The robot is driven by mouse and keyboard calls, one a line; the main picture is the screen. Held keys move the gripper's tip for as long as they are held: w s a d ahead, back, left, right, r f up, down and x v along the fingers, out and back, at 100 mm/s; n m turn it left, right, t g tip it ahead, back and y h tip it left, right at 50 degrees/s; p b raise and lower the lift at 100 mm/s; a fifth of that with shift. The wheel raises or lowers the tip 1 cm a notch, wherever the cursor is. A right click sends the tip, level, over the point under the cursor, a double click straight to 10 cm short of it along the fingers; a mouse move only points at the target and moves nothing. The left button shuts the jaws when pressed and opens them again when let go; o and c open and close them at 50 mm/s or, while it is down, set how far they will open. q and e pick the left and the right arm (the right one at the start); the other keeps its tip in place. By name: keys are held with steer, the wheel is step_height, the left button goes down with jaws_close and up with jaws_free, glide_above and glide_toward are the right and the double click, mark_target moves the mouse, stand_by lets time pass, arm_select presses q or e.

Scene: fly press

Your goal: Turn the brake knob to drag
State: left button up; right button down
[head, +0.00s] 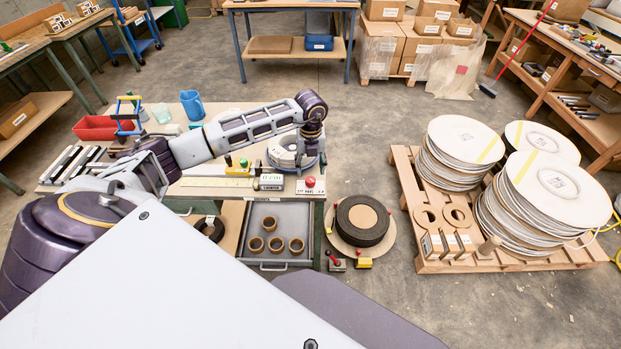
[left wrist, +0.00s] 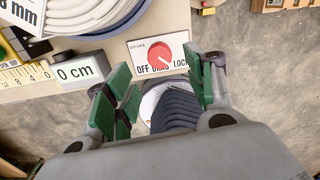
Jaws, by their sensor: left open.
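The brake knob (left wrist: 160,56) is a round red knob on a white plate lettered OFF, DRAG and LOCK (left wrist: 150,67). A white mark on the knob points down to the right in the left wrist view, towards the LOCK side. In the head view the knob (head: 310,182) is at the bench's front right corner. My left gripper (left wrist: 160,74) is open, its green-padded fingers on either side of the plate's lower part in the picture. Nothing is between the pads, and I see no contact with the knob. My right gripper is out of view.
A counter reading 0 cm (left wrist: 74,73) is beside the plate. A white coil (head: 286,152) on a round base stands just behind. Below are a drawer with brown rings (head: 250,215) and a black roll (head: 362,221).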

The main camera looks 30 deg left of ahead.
mark_target(310, 180)
arm_select(q)
steer(key=shift+f, duration=3.35)
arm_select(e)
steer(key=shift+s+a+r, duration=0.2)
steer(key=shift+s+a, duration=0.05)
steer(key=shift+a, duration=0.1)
arm_select(q)
steer(key=c, duration=1)
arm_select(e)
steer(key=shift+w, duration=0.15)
